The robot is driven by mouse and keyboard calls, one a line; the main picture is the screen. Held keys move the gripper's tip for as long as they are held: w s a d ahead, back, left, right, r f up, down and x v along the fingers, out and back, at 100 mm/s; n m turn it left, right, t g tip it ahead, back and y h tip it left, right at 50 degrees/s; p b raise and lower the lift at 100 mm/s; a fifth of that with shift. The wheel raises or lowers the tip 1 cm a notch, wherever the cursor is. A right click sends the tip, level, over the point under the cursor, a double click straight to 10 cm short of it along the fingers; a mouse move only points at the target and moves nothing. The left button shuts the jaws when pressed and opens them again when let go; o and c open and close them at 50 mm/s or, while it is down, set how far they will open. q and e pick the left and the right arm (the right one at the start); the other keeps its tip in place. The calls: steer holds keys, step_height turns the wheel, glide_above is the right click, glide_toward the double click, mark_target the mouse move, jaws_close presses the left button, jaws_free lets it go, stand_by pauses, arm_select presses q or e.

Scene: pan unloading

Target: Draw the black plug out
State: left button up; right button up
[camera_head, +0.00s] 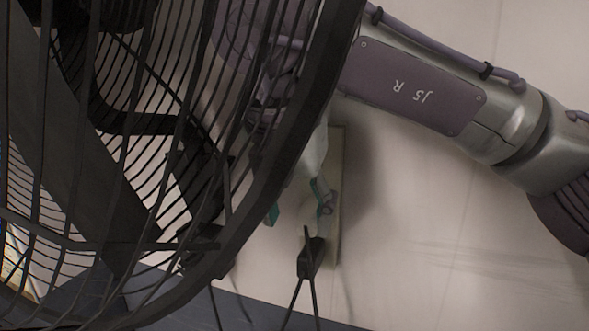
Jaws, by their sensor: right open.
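The black plug (312,257) shows low in the middle of the head view, at the lower part of a beige wall plate (337,165). Dark cords run down from it. How deep it sits in the plate cannot be told. My right gripper (298,211) comes down from above, with its teal-tipped fingers apart. The fingertips are just above the plug in the picture, with nothing seen between them. The gripper's upper part is partly hidden behind a fan's cage. My left gripper is not in view.
A large black fan (272,183) with a wire cage fills the left side, in front of part of my right arm. The pale wall (420,270) to the right of the plate is bare. A dark bluish strip runs along the bottom.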

mark_target(305, 234)
steer(key=shift+w+d, duration=0.2)
steer(key=shift+d+f, duration=0.15)
steer(key=shift+f, duration=0.15)
steer(key=p+x, duration=0.1)
steer(key=x, duration=0.4)
steer(key=shift+d+f+p, duration=0.15)
steer(key=shift+f+p, duration=0.05)
steer(key=shift+p, duration=0.2)
steer(key=shift+w+f, duration=0.1)
steer(key=shift+f, duration=0.3)
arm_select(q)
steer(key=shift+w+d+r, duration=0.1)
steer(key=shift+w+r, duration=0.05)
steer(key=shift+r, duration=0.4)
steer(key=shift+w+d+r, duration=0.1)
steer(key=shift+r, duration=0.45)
arm_select(e)
steer(key=shift+c, duration=0.3)
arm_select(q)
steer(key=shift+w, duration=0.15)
arm_select(e)
jaws_close()
